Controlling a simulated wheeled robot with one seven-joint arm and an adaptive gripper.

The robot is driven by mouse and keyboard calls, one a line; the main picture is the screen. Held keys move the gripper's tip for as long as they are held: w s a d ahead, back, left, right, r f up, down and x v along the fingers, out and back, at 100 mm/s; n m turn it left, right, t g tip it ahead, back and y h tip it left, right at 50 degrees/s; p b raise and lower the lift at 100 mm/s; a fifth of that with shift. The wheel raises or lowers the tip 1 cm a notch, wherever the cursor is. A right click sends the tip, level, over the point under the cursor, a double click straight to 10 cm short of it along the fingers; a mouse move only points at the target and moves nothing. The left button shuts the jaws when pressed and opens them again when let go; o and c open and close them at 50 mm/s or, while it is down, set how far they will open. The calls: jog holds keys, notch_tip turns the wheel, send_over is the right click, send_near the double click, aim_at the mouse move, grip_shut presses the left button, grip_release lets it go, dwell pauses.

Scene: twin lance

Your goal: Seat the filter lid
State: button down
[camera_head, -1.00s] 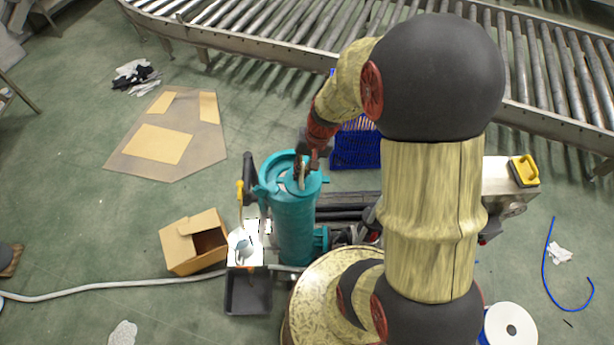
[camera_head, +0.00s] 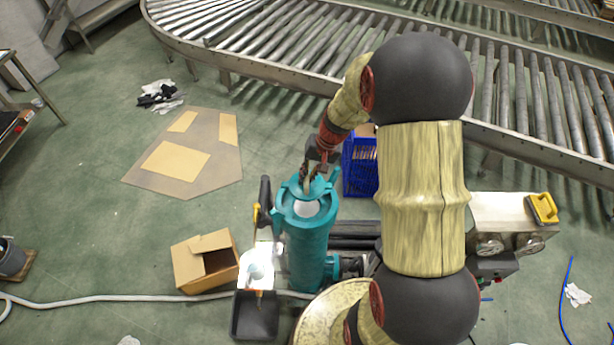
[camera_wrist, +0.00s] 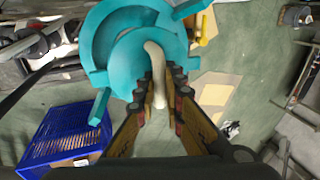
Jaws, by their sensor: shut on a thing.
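The teal filter housing (camera_head: 307,250) stands upright on the floor, and a pale round area shows in its mouth. The teal lid (camera_head: 318,187) is at the far side of that mouth and leaves its near part uncovered. My gripper (camera_head: 311,174) is shut on the lid's handle above the far rim. In the wrist view, my gripper (camera_wrist: 160,85) has its fingers on both sides of the pale curved handle (camera_wrist: 154,62) on the lid (camera_wrist: 135,62). The lid overlaps the housing's ring (camera_wrist: 98,25). Whether they touch cannot be told.
A blue crate (camera_head: 360,180) stands right behind the housing. An open cardboard box (camera_head: 190,268) and a black tray (camera_head: 255,335) are at its left. A roller conveyor (camera_head: 290,50) runs across the back.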

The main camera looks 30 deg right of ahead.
aim_at(314, 185)
jog(key=shift+f, duration=0.1)
jog(key=shift+f+b, duration=2.4)
jog(key=shift+f, duration=0.4)
jog(key=shift+f+b, duration=2.65)
jog(key=shift+f, duration=0.15)
jog(key=c, duration=1.8)
grip_release()
jog(key=shift+r, duration=0.1)
jog(key=v, duration=1.1)
jog(key=shift+s+r, duration=0.1)
jog(key=shift+r, duration=0.3)
